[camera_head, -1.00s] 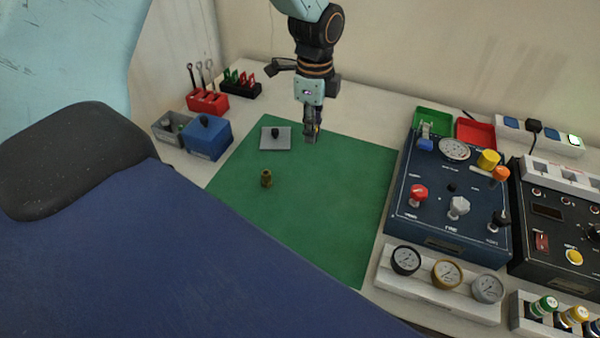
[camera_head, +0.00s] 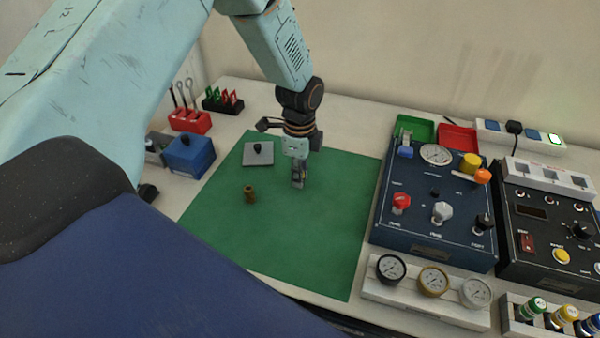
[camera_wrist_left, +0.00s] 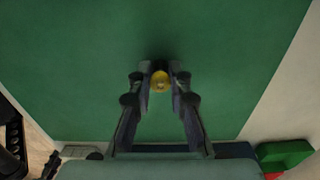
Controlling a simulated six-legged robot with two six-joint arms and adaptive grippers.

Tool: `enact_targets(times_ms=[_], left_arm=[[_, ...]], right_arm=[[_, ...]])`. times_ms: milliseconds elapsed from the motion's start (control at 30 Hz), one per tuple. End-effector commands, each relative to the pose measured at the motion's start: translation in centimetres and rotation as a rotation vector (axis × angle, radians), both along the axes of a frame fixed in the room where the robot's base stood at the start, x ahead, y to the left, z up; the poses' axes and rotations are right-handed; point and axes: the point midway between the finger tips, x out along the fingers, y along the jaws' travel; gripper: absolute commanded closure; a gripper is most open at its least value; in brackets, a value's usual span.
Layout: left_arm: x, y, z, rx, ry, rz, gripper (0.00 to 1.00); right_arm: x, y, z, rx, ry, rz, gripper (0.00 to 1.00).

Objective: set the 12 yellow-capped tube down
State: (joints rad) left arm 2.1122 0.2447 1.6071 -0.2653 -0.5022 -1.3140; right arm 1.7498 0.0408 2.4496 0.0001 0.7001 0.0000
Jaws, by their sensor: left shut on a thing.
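My left gripper (camera_head: 299,182) is shut and points down over the upper part of the green mat (camera_head: 300,240). In the left wrist view its two fingers (camera_wrist_left: 160,78) close around a small round thing with a yellow top, the yellow-capped tube (camera_wrist_left: 160,82). The fingers hide most of the tube's body, and in the head view it hardly shows. Green mat lies beneath it; I cannot tell whether the tube touches the mat. My right gripper is not in view.
A brass fitting (camera_head: 249,193) stands on the mat left of the gripper, near a grey plate with a black knob (camera_head: 258,154). A blue gauge panel (camera_head: 430,230) borders the right. A rack with capped bottles (camera_head: 515,315) is at front right. The mat's middle is clear.

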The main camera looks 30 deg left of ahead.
Motion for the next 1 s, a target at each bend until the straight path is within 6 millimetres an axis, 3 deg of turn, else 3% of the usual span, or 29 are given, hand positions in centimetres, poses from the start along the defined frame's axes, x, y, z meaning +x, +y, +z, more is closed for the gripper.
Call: enact_targets(times_ms=[67, 100, 333, 733, 1000], left_arm=[[0.0, 0.0, 0.0, 0.000, 0.001, 0.001, 1.00], [0.0, 0.0, 0.0, 0.000, 0.001, 0.001, 0.79], [-0.1, 0.0, 0.0, 0.000, 0.001, 0.000, 0.60], [0.0, 0.0, 0.8, -0.001, 0.000, 0.001, 0.59], [0.1, 0.0, 5.9, -0.001, -0.004, 0.000, 0.59]], right_arm=[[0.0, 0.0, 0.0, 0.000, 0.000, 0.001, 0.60], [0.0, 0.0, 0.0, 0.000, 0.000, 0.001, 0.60], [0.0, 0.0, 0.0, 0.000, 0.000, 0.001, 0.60], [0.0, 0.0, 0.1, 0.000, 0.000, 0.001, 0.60], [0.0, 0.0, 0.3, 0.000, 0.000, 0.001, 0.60]])
